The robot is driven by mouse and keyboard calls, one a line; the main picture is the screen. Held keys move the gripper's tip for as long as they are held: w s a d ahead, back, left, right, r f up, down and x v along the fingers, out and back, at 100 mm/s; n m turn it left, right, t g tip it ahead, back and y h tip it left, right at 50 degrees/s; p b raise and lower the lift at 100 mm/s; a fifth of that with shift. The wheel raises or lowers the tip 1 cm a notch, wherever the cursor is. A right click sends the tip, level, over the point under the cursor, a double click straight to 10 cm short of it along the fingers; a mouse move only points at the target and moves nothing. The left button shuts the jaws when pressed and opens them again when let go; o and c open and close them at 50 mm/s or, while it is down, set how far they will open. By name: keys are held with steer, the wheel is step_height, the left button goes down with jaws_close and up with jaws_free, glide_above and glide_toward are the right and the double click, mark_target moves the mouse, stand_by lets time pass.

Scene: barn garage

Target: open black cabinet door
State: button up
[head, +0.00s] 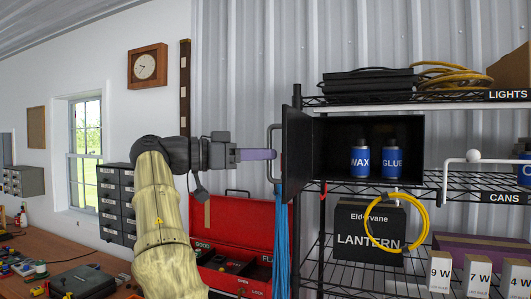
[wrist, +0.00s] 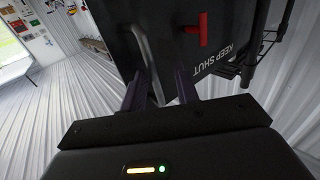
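The black cabinet (head: 408,150) sits on the wire shelf in the head view, its front uncovered. Its door (head: 298,150) is swung wide open on the left side. The door's outer face (wrist: 172,48) fills much of the wrist view, with a grey bar handle (wrist: 146,58), a red latch (wrist: 200,30) and the words KEEP SHUT. The handle also shows in the head view (head: 270,150). My gripper (wrist: 159,80) is at the handle, its purple fingers apart, one on each side of the bar with gaps visible. Its fingers show edge-on in the head view (head: 258,154).
Inside the cabinet stand a WAX bottle (head: 360,160) and a GLUE bottle (head: 392,160). Below the door are blue cables (head: 281,240) and an open red toolbox (head: 240,230). A lantern box (head: 350,240) with a yellow cable stands under the cabinet.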

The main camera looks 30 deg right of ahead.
steer(key=w+a+p, duration=0.2)
steer(key=a+p, duration=0.5)
steer(key=a, duration=0.9)
steer(key=shift+w+p, duration=0.25)
steer(key=shift+p, duration=0.1)
